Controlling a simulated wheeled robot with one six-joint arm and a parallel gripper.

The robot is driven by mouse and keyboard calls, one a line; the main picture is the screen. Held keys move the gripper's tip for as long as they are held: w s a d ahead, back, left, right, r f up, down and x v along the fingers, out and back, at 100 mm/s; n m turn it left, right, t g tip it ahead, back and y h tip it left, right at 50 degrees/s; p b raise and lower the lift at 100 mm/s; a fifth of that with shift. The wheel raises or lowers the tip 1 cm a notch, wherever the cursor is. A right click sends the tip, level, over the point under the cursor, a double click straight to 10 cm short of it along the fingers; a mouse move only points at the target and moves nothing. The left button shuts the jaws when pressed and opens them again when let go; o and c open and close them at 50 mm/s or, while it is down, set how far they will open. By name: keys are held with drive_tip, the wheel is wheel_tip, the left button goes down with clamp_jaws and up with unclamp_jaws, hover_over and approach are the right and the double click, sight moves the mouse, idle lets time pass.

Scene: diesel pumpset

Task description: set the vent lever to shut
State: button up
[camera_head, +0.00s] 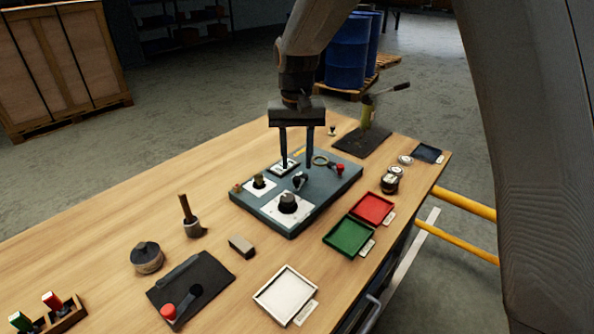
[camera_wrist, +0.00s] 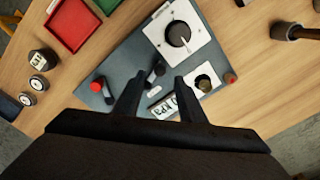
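My gripper (camera_head: 296,165) points down over the grey-blue panel (camera_head: 325,187), with its two fingers apart and nothing held between them. In the wrist view the fingertips (camera_wrist: 159,76) lie either side of a small black lever (camera_wrist: 155,73); contact cannot be told. This lever (camera_head: 299,181) stands on the panel near the black dial knob (camera_head: 288,202). A red-knobbed part (camera_head: 339,169) stands at the panel's far right corner, also seen in the wrist view (camera_wrist: 97,86). No readable label shows which one is the vent lever. A plate marked kPa (camera_wrist: 163,106) lies partly between the fingers.
A brass fitting (camera_head: 259,183) on a white plate is beside the dial. Red (camera_head: 388,218) and green (camera_head: 366,247) trays are right of the panel. A hand pump (camera_head: 367,110) stands at the back.

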sight(297, 178)
drive_tip(key=shift+r, duration=1.65)
drive_tip(key=s+d+f, duration=0.4)
drive_tip(key=s+d, duration=0.7)
drive_tip(key=s+d+f+m+t, duration=0.1)
drive_tip(key=s+d+f, duration=0.2)
drive_tip(key=s+d, duration=0.7)
drive_tip(key=shift+s+d+f, duration=0.4)
drive_tip(key=shift+d, duration=0.2)
